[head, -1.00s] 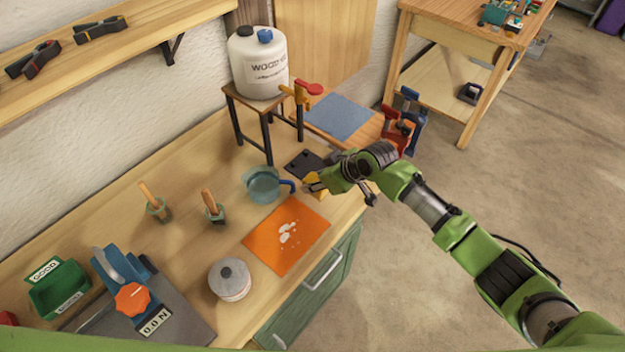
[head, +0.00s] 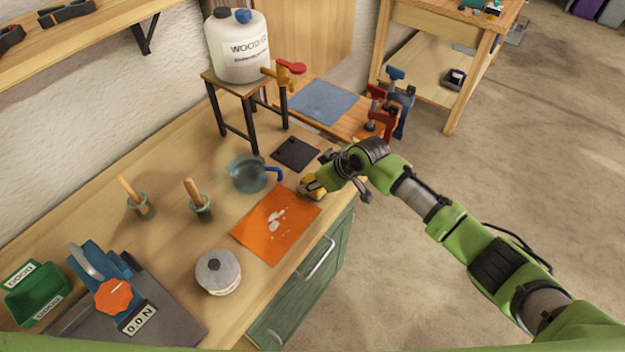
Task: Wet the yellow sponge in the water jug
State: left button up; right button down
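The water jug (head: 246,174) is a clear bluish vessel with a blue handle (head: 274,174) on its right, standing on the workbench. The yellow sponge (head: 317,193) shows only in part at the tip of my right gripper (head: 311,188), just beyond the upper right corner of the orange mat. The gripper appears shut on the sponge; its fingers and wrist hide much of it. Both are to the right of the jug, apart from it. I cannot tell how high the sponge is above the bench. My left gripper is not in view.
A black pad (head: 295,152) lies behind the gripper, and an orange mat (head: 268,232) with pale flecks lies in front of the jug. A wood glue container (head: 238,50) stands on a small stand. Two brush pots (head: 201,208) and a lidded pot (head: 218,273) stand nearby.

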jog(key=c, duration=1.4)
grip_release()
jog(key=shift+c, duration=0.2)
jog(key=shift+r, duration=0.15)
